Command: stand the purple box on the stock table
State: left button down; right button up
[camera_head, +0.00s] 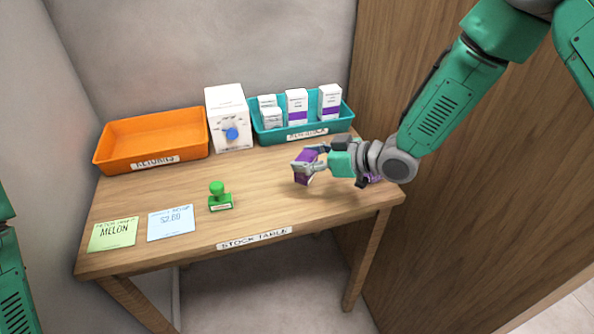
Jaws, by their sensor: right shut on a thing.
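The purple box (302,179) is small, with purple and whitish faces, and is in the fingers of my right gripper (311,166). The gripper reaches in from the right and is shut on the box. The box is tilted, over or close to the right part of the wooden stock table (255,205). I cannot tell whether its lower edge touches the tabletop. My left gripper is out of view; only a bit of green arm shows at the left edge.
An orange tray (99,151) and a teal tray (345,113) holding several white-and-purple boxes stand at the back, with a white dispenser (228,108) between them. A green stamp (218,198) and two notes (112,235) lie at the front left. A purple item is partly hidden behind my right wrist.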

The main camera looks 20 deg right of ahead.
aim_at(313, 175)
jog(key=shift+d+f, duration=0.3)
jog(key=shift+f, duration=0.55)
notch_tip(313, 175, down, 3)
jog(key=shift+a+f, duration=0.2)
jog(key=shift+a, duration=0.1)
jog(key=o, duration=0.7)
jog(key=shift+f, duration=0.1)
jog(key=o, duration=0.3)
jog(key=shift+d, duration=0.2)
jog(key=shift+o, duration=0.2)
